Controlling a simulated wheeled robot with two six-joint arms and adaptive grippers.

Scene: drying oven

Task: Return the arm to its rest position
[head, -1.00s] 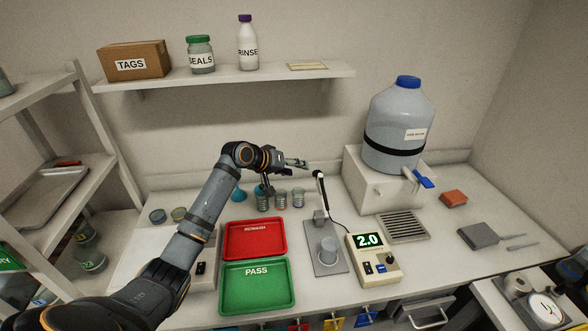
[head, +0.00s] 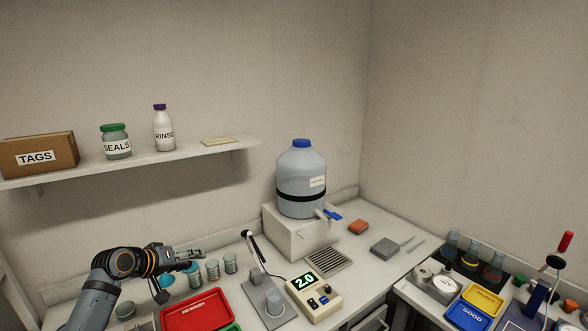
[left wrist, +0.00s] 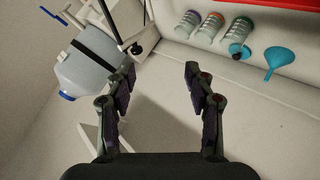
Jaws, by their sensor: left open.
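My left arm comes in from the lower left of the head view. That view also shows several beakers (left wrist: 213,27), a blue funnel (left wrist: 276,60) and the big water jug (left wrist: 90,68) beyond the fingertips. My right gripper is in neither view.
The red tray (head: 196,312) lies in front of the beakers. A probe stand and the meter (head: 313,297) reading 2.0 stand to the right. The jug (head: 302,180) sits on a white block behind. A side bench holds yellow (head: 482,299) and blue (head: 468,315) trays.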

